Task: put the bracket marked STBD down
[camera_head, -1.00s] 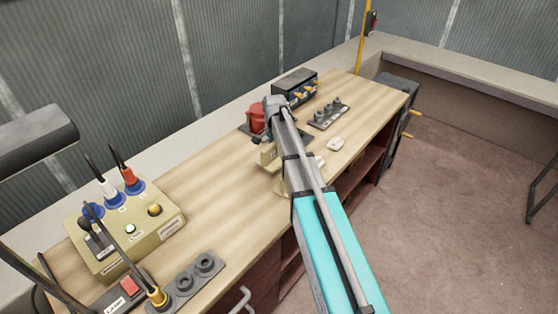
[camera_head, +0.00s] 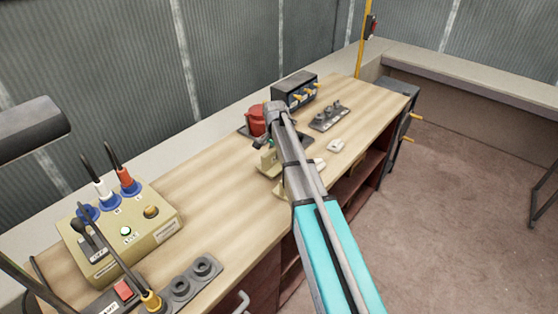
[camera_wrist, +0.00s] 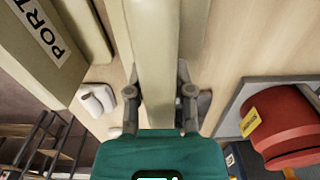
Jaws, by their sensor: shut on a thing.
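My gripper (camera_wrist: 160,92) is shut on a long beige piece (camera_wrist: 155,45), which runs up between its two fingers in the wrist view. No mark shows on the held piece, so I cannot read whether it says STBD. A beige bracket marked PORT (camera_wrist: 42,33) stands to its left in the wrist view. In the head view, beige pieces (camera_head: 268,161) show beside my arm above the wooden bench (camera_head: 215,195); I cannot tell which is held. I cannot tell whether the held piece touches the bench.
A red round thing with a yellow label (camera_wrist: 290,125) is close on the right in the wrist view. A white item (camera_head: 336,145), a grey knobbed strip (camera_head: 329,116) and a dark box (camera_head: 295,91) are farther along. A switch box (camera_head: 118,228) is near left, with bare bench between.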

